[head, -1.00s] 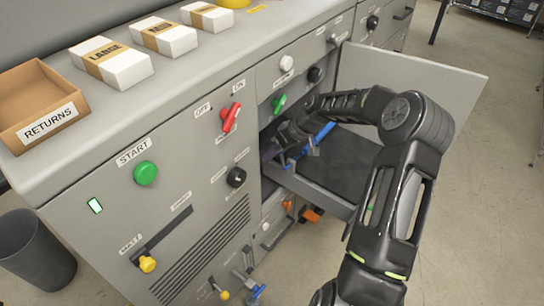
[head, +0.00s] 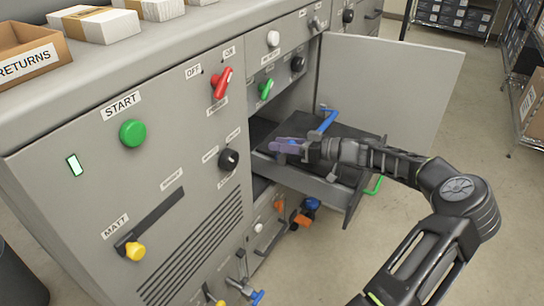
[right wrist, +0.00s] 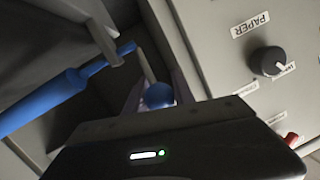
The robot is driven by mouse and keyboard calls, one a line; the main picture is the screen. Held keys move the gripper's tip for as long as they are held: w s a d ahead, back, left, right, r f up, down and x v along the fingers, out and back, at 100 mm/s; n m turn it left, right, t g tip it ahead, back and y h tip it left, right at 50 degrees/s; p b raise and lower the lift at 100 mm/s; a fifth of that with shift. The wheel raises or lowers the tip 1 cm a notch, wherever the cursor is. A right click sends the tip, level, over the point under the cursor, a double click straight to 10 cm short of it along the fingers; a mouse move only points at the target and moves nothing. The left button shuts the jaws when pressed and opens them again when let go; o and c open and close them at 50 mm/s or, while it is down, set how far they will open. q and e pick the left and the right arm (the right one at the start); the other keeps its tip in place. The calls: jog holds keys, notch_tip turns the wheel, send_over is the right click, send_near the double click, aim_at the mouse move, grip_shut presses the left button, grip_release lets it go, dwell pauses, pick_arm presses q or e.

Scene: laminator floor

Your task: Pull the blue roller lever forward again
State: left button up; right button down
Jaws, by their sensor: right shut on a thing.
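My right gripper (head: 286,146) is at the open drawer in the cabinet front, above the drawer's near side wall. In the right wrist view its fingers are shut around a round blue knob (right wrist: 158,95), the end of the blue roller lever. The lever's shaft is mostly hidden by the fingers. A blue bar (head: 327,121) rises just behind the gripper; it also shows in the right wrist view (right wrist: 50,103), apart from the knob. My left gripper is not in view.
The pulled-out drawer (head: 345,150) and the open door panel (head: 395,90) stand around the gripper. A red handle (head: 221,84), a green handle (head: 265,89) and a black dial (head: 229,159) are on the panel nearby. Open floor lies right.

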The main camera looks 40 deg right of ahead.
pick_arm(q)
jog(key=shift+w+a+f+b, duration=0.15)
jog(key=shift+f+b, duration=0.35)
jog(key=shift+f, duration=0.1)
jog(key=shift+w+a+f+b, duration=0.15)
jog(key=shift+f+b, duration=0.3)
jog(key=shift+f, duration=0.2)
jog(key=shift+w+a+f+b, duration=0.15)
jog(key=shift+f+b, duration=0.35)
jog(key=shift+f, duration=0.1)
pick_arm(e)
jog(key=shift+s+d+f+n+t+y, duration=0.15)
jog(key=shift+s+f+t+y, duration=0.2)
jog(key=shift+t, duration=0.35)
jog(key=shift+s+d+f+n+t+y, duration=0.15)
jog(key=shift+s+t+y, duration=0.2)
jog(key=shift+s+t, duration=0.25)
jog(key=shift+w, duration=0.1)
jog(key=c, duration=1.1)
grip_release()
jog(key=shift+o, duration=0.2)
jog(key=shift+r, duration=0.1)
notch_tip(320, 180, up, 10)
jog(key=p, duration=0.2)
jog(key=shift+p, duration=0.35)
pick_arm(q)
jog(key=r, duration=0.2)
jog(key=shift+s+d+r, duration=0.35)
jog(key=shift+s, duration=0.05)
